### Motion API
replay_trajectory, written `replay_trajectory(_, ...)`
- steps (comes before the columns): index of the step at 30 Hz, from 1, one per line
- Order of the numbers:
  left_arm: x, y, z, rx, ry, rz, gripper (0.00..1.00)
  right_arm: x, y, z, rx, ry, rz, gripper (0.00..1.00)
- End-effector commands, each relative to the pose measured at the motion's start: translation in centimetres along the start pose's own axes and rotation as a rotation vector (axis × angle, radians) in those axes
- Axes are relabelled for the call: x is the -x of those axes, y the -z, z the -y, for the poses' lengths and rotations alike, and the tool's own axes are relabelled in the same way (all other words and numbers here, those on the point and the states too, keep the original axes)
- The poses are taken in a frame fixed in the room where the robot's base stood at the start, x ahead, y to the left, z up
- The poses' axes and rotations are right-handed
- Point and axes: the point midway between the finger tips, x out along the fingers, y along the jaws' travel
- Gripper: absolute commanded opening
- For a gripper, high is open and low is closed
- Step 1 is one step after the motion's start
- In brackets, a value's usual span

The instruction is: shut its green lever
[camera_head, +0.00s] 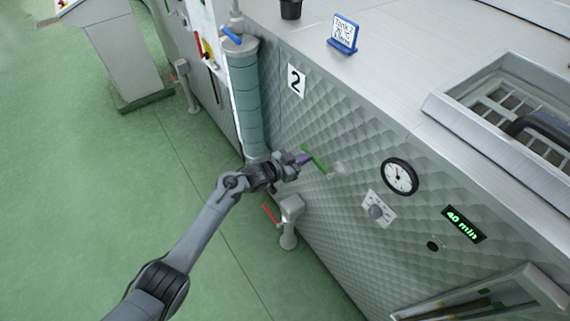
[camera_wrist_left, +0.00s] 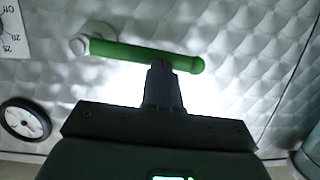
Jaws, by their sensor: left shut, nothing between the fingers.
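The green lever (camera_head: 318,161) is a short bar on the quilted metal front of the tank marked 2. In the head view it slants from upper left down to its pale pivot at lower right. In the left wrist view the lever (camera_wrist_left: 130,52) runs almost level from a pale nut (camera_wrist_left: 98,36) at left to its free end at right. My left gripper (camera_head: 303,158) is shut and empty, close beside the lever's free end. In the wrist view its fingertips (camera_wrist_left: 161,70) overlap the lever's edge near that end; I cannot tell whether they touch. My right gripper is not in view.
A dial (camera_head: 400,176), a knob plate (camera_head: 378,209) and a green "40 min" display (camera_head: 463,224) are right of the lever. A red-handled valve (camera_head: 289,211) stands below. A teal-grey cylinder (camera_head: 245,100) rises left of the lever. Green floor (camera_head: 70,200) is open at left.

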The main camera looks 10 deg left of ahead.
Motion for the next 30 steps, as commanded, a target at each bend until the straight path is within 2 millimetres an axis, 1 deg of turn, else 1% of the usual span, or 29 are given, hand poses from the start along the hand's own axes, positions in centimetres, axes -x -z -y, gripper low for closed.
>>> replay_trajectory(1,0.3,0.7,0.0,0.0,-0.001,0.001,0.0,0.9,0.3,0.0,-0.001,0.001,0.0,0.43)
replay_trajectory(5,1.1,1.9,-0.1,0.0,-0.003,0.001,0.0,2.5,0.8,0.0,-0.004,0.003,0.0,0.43)
replay_trajectory(9,2.0,3.5,-0.2,-0.001,-0.007,0.001,0.0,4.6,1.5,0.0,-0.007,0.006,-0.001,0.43)
replay_trajectory(10,2.5,2.5,-0.2,-0.001,-0.005,0.003,0.0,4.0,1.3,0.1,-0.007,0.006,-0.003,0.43)
replay_trajectory(11,3.1,2.4,-0.2,-0.002,-0.005,0.002,0.0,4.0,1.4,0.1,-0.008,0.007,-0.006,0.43)
replay_trajectory(15,5.6,2.4,-0.2,-0.003,-0.005,0.002,0.0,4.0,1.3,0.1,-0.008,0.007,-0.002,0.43)
replay_trajectory(21,8.8,2.4,-0.3,-0.003,-0.006,0.002,0.0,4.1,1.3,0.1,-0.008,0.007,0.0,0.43)
replay_trajectory(25,10.3,2.5,-0.2,-0.002,-0.005,0.001,0.0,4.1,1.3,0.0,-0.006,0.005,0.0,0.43)
replay_trajectory(30,11.4,2.5,-0.3,-0.002,-0.007,0.001,0.0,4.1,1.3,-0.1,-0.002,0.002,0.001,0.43)
